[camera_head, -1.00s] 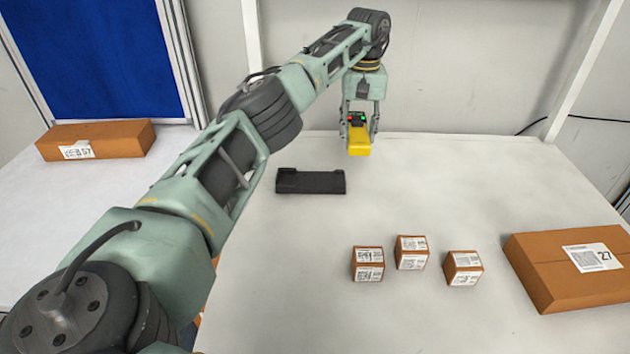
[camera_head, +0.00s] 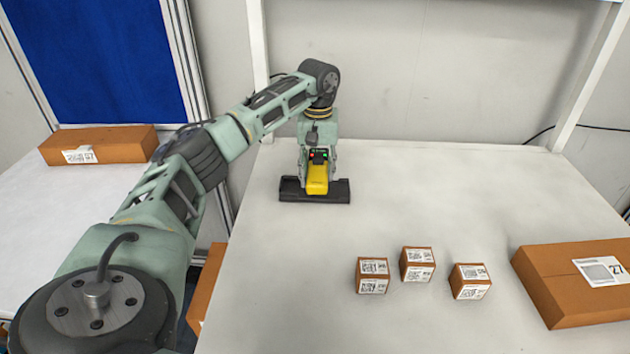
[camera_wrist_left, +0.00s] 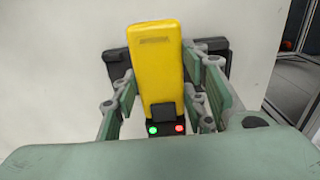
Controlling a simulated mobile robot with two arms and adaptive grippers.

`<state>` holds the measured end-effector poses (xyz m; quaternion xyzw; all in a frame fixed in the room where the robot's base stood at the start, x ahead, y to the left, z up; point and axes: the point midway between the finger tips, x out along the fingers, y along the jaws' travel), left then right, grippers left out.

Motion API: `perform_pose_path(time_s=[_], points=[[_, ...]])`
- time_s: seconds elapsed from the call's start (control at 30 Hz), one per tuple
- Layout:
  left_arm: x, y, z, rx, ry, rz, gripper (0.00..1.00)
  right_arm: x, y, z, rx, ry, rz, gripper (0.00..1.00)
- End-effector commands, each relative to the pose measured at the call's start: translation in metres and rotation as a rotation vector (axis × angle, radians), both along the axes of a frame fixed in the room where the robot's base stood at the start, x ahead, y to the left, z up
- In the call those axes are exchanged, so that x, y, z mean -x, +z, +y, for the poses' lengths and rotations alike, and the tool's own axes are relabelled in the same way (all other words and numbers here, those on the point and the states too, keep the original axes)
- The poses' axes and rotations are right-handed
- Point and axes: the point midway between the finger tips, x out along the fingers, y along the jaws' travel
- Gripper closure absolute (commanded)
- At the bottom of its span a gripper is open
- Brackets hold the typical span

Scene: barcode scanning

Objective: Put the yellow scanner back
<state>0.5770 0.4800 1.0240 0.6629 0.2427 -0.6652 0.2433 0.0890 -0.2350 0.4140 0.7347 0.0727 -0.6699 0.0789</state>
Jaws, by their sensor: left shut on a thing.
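The yellow scanner (camera_head: 317,181) has a dark end with a red and a green light. My left gripper (camera_head: 316,170) is shut on it and holds it over the black holder (camera_head: 340,191) on the white table. In the left wrist view the scanner (camera_wrist_left: 155,65) stands between the green finger pads of the gripper (camera_wrist_left: 160,100). Parts of the black holder (camera_wrist_left: 213,48) show behind it on both sides. I cannot tell whether the scanner touches the holder. My right gripper is not in view.
Three small labelled boxes (camera_head: 417,264) stand in a row right of centre on the table (camera_head: 270,290). A large cardboard box (camera_head: 565,290) lies at the right edge. Another box (camera_head: 100,146) lies on the left table. The table around the holder is clear.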

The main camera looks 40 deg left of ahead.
Motion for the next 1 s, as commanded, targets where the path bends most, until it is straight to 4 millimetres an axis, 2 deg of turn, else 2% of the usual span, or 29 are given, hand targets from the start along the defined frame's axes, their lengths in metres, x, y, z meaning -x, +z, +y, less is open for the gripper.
perform_pose_path(time_s=[0.17, 0.4, 0.77, 0.8, 0.87, 1.0], points=[[0.006, -0.009, 0.004, 0.001, -0.002, -0.001, 0.94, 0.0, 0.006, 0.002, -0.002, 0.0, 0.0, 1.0], [0.006, -0.04, 0.003, 0.001, -0.002, 0.0, 0.94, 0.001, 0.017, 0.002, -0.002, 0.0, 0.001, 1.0], [0.005, -0.046, 0.004, 0.001, -0.001, -0.002, 0.94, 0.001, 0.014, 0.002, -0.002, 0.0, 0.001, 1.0], [0.005, -0.047, 0.004, 0.0, -0.001, -0.001, 0.58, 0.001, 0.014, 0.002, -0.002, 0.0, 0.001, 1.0], [0.005, -0.046, 0.004, 0.001, -0.001, -0.001, 0.53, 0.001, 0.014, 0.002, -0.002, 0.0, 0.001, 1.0], [0.005, -0.046, 0.004, 0.001, -0.001, -0.001, 0.52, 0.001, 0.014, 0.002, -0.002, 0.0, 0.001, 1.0]])
